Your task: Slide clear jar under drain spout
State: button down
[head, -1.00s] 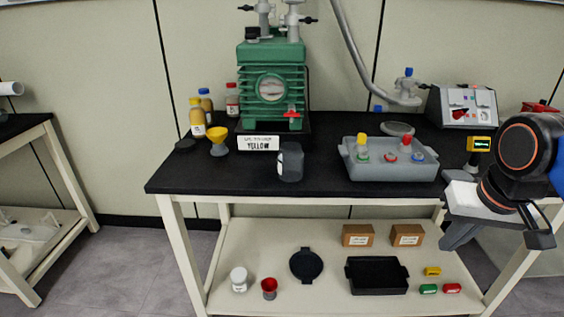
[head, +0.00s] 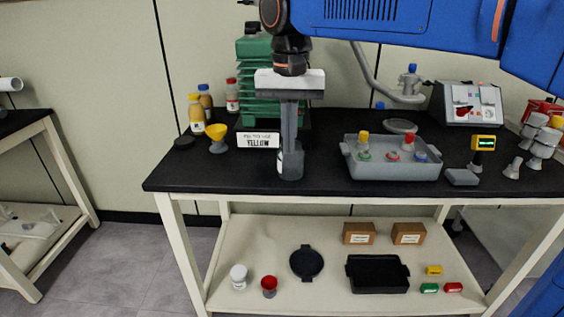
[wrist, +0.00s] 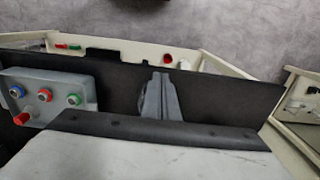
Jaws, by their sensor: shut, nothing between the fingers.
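The clear jar (head: 292,172) looks dark grey with a pale label on its left side. It stands upright on the black bench top, in front of the green pump (head: 254,47). My gripper (head: 289,147) points straight down over the jar in the head view, its fingers together and empty. The fingers cover the jar's upper part; I cannot tell whether they touch it. The fingers also show in the wrist view (wrist: 160,82), where I cannot make out the jar clearly. The drain spout, with its red handle, is hidden behind my gripper now.
A yellow funnel (head: 217,137) and a "YELLOW" sign (head: 258,141) stand left of the jar. A grey tray (head: 393,171) with coloured-cap vials is to the right. Bare bench lies between jar and tray. The bench's front edge (head: 230,189) is close to the jar.

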aim_at(289, 161)
jog(key=f, duration=0.3)
jog(key=w+f, duration=0.1)
jog(key=f, duration=0.2)
jog(key=w+f, duration=0.1)
jog(key=f, duration=0.3)
jog(key=shift+w, duration=0.25)
jog(key=shift+w+d+r, duration=0.1)
jog(key=shift+w, duration=0.7)
jog(key=shift+w, duration=0.1)
jog(key=shift+w, duration=1.3)
jog(key=shift+s, duration=0.1)
